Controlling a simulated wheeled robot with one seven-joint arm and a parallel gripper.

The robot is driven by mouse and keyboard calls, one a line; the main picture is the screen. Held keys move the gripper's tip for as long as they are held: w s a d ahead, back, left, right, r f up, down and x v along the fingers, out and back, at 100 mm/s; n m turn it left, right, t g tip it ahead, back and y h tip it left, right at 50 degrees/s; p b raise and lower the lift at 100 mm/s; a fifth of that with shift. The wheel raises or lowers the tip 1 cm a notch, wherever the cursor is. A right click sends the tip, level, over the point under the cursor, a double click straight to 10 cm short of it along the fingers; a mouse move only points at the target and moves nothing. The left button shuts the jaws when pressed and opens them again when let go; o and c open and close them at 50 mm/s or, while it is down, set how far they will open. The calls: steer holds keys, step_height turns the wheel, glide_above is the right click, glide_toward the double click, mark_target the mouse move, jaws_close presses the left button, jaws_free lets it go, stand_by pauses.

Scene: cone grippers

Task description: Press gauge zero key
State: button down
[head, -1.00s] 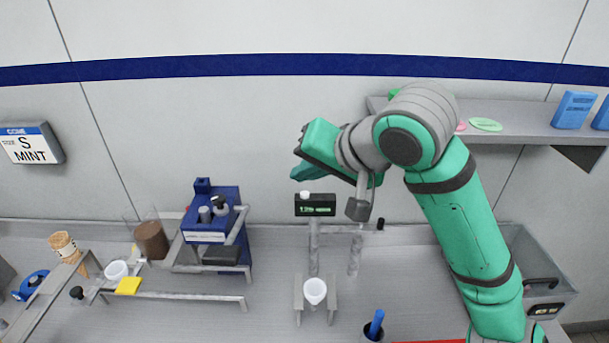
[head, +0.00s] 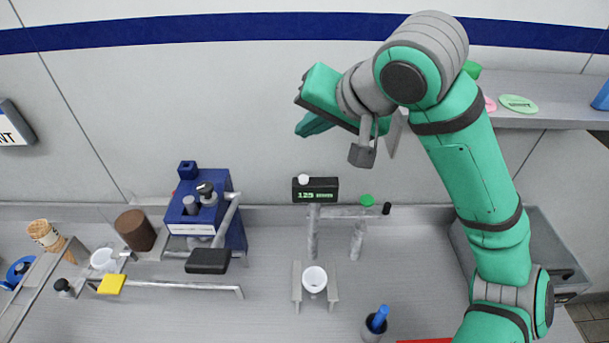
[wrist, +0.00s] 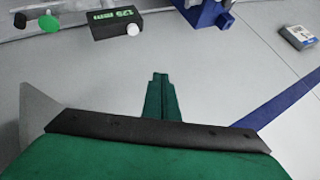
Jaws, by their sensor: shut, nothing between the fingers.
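The gauge (head: 325,191) is a small black box with lit green digits, on a grey post above the counter. A white round key (head: 303,179) sits at its top left corner. My gripper (head: 303,130) is shut and empty, above the gauge in the head view and apart from it. In the wrist view the gauge (wrist: 113,24) appears upside down at the top, left of centre, with the white key (wrist: 133,30) at its edge. My shut green fingers (wrist: 161,78) point up the picture, below and right of the key, not touching it.
A green disc (head: 367,200) and a black knob (head: 387,208) are right of the gauge. A white cup (head: 314,279) stands in a holder below it. A blue machine (head: 232,220) with a black-handled lever stands left. A shelf (head: 560,100) is at right.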

glide_above(306, 185)
steer(key=shift+d+f, duration=0.15)
steer(key=shift+f, duration=4.15)
steer(key=shift+f, duration=0.1)
steer(key=shift+f, duration=0.3)
steer(key=shift+f, duration=0.75)
steer(key=shift+r, duration=0.95)
steer(key=shift+r, duration=2.55)
